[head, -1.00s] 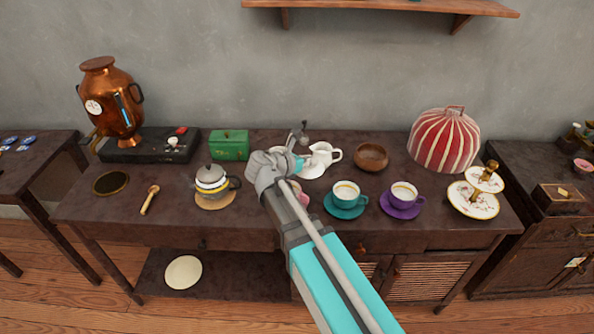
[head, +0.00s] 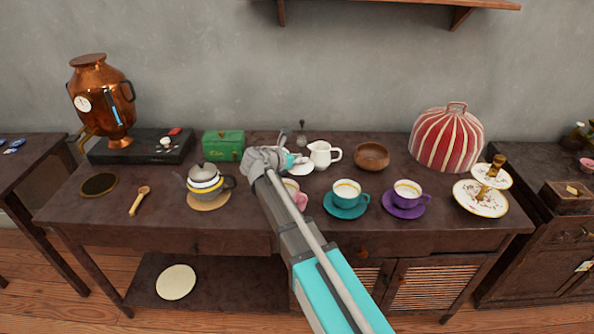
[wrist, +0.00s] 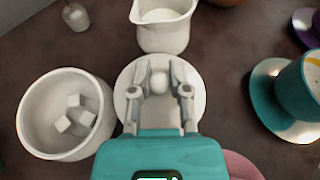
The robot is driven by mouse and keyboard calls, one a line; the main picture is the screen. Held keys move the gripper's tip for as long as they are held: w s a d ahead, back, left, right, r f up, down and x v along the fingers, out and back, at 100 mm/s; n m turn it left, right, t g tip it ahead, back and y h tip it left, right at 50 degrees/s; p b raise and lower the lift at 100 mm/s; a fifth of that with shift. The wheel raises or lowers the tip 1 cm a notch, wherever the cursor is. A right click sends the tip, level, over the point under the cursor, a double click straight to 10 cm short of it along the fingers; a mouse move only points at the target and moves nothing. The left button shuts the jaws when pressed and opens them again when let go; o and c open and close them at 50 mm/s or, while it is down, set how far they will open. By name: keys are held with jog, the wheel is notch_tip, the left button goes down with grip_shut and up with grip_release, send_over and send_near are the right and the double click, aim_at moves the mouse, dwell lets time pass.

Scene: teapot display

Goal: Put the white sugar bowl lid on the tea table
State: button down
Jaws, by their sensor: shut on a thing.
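The white sugar bowl lid (wrist: 133,83) is a round disc with a ball knob, in the middle of the wrist view. My gripper (wrist: 158,82) is shut on its knob. The open white sugar bowl (wrist: 30,118), with several sugar cubes inside, stands left of the lid in the wrist view. In the head view, my gripper (head: 286,160) is over the middle of the dark tea table (head: 262,222), the lid (head: 303,169) shows at its right, and my arm hides the bowl. I cannot tell whether the lid touches the tabletop.
A white creamer (head: 321,154) is close behind the lid. A pink cup (head: 301,200), partly hidden, and a teal cup (head: 346,194) stand nearby. The teapot (head: 205,184) and green box (head: 223,146) are to the left.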

aim_at(298, 166)
dwell(0.3)
jog(key=shift+w+a+f+b, duration=0.1)
jog(key=shift+w+f+b, duration=0.35)
jog(key=shift+f+b, duration=1.55)
jog(key=c, duration=0.9)
grip_release()
jog(key=shift+f, duration=0.1)
jog(key=shift+o, duration=0.2)
jog(key=shift+r, duration=0.2)
jog(key=shift+s+a+r, duration=0.1)
jog(key=shift+s+a, duration=0.05)
jog(key=shift+s, duration=0.05)
jog(key=s+a, duration=0.6)
jog(key=a, duration=0.1)
jog(key=s+a+p, duration=0.1)
jog(key=s+a, duration=0.2)
jog(key=shift+s+a+r, duration=0.25)
jog(key=shift+a+r, duration=0.15)
